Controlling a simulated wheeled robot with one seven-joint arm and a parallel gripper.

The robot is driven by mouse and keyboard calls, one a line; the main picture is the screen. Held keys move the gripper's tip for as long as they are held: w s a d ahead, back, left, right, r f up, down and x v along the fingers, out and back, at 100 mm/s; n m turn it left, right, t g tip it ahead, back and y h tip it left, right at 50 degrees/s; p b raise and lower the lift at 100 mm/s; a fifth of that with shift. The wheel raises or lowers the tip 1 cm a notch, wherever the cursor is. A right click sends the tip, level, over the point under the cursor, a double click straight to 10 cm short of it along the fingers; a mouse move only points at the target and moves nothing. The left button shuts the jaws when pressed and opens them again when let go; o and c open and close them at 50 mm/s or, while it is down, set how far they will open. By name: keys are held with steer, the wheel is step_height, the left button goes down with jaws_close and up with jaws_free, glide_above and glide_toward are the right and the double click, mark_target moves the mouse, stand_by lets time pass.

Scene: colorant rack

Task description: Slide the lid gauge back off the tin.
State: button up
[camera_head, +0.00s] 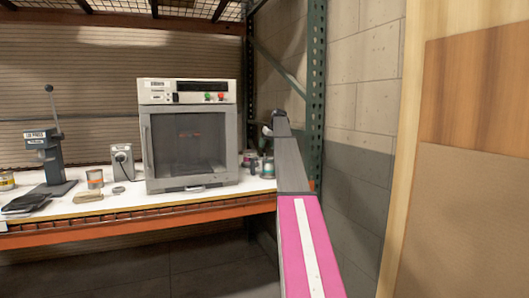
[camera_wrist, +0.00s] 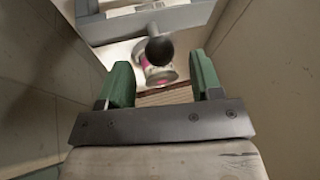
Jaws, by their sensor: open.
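In the wrist view my gripper (camera_wrist: 160,85) has two green fingers, wide apart with nothing held between them. A round black knob (camera_wrist: 159,50) shows beyond the fingers, near the middle of the gap. It may belong to the lid gauge; I cannot tell. Below and behind it is a tin (camera_wrist: 158,76) with pink on its side, partly covered by the knob. In the head view a tin (camera_head: 267,169) stands right of the oven, beside my arm's far end. My fingers cannot be made out clearly there.
A big grey oven (camera_head: 190,135) stands on the white shelf top (camera_head: 140,198). A press (camera_head: 46,158), a small grey device (camera_head: 122,160) and other tins (camera_head: 95,178) stand to its left. A green rack post (camera_head: 315,80) rises close right of my arm. A wooden panel (camera_head: 470,180) is at far right.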

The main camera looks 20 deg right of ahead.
steer(key=shift+x, duration=1.9)
jaws_close()
steer(key=shift+w, duration=1.05)
jaws_free()
step_height(320, 180, up, 10)
glide_above(265, 149)
steer(key=d, duration=0.3)
steer(key=shift+f, duration=0.1)
